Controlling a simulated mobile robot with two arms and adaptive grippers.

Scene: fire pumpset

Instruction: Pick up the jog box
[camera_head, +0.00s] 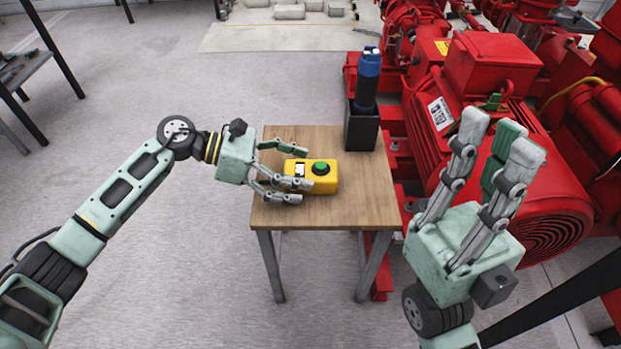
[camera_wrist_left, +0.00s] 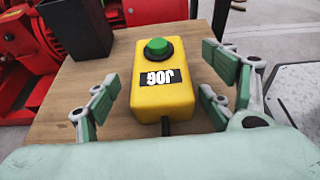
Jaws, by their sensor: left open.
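The jog box (camera_head: 323,181) is yellow with a green button and lies on a small wooden table. In the left wrist view the jog box (camera_wrist_left: 165,82) shows its JOG label, upside down, and a dark cable at its near end. My left gripper (camera_head: 293,172) is open at the left end of the box, with its fingers on both sides of it. In the left wrist view the left gripper (camera_wrist_left: 165,95) has visible gaps between fingers and box. My right gripper (camera_head: 500,150) is raised at the right, fingers pointing up and spread, with nothing between them.
The wooden table (camera_head: 355,208) has bare room in front of the box. A black holder (camera_head: 361,130) with a blue and black flashlight-like object (camera_head: 367,80) stands at its back right corner. A large red motor (camera_head: 490,140) stands close to the table's right side.

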